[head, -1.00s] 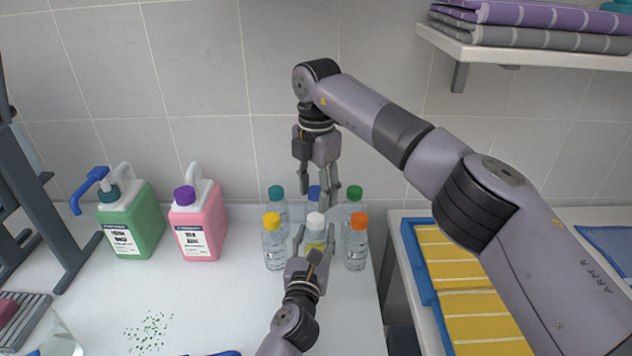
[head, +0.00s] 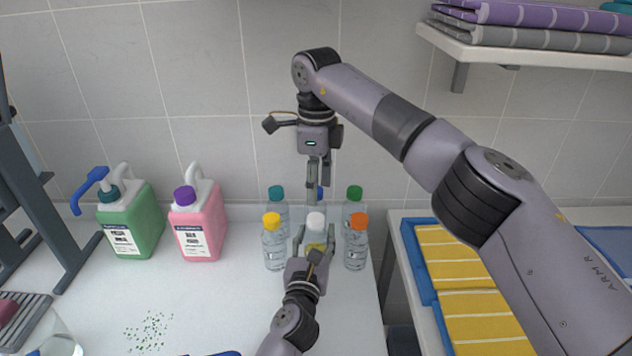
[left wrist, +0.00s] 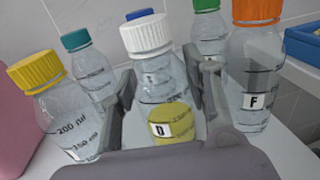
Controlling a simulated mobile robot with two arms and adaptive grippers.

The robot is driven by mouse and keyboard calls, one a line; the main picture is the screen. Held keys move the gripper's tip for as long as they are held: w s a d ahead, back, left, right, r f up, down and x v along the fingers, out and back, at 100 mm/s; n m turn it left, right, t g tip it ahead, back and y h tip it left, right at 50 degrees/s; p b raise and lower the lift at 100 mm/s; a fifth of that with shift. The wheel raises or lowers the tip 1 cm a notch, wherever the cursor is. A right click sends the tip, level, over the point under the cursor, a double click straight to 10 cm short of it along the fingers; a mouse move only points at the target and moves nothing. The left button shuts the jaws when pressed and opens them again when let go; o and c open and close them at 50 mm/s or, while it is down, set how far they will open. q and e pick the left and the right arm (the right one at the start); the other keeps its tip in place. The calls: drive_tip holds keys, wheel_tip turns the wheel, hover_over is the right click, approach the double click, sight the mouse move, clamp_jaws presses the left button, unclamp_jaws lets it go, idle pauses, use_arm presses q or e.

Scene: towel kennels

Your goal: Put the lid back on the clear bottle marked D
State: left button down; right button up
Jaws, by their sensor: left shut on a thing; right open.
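The clear bottle marked D (left wrist: 160,95) stands upright in the left wrist view with a white lid (left wrist: 146,34) sitting on its top. Whether the lid is screwed tight cannot be told. In the head view the white lid (head: 316,221) shows at the middle of the bottle group. My left gripper (head: 314,240) is shut on bottle D, its fingers on either side. My right gripper (head: 318,195) is open, pointing down above and behind the white lid, fingers seen nearly edge-on. It partly hides the blue-lidded bottle.
Close around stand bottles with yellow (head: 272,220), orange (head: 359,221), teal (head: 276,193), green (head: 354,193) and blue (left wrist: 139,14) lids. Green (head: 134,222) and pink (head: 200,222) jugs stand left. A blue tray (head: 424,275) is right.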

sight(315, 217)
drive_tip(key=shift+r+n, duration=0.1)
drive_tip(key=shift+n, duration=1.3)
drive_tip(key=shift+f, duration=4.05)
drive_tip(key=shift+c, duration=0.2)
clamp_jaws()
drive_tip(key=m, duration=0.4)
drive_tip(key=shift+m, duration=0.3)
drive_tip(key=m, duration=0.3)
drive_tip(key=shift+m, duration=0.3)
drive_tip(key=shift+o, duration=0.9)
unclamp_jaws()
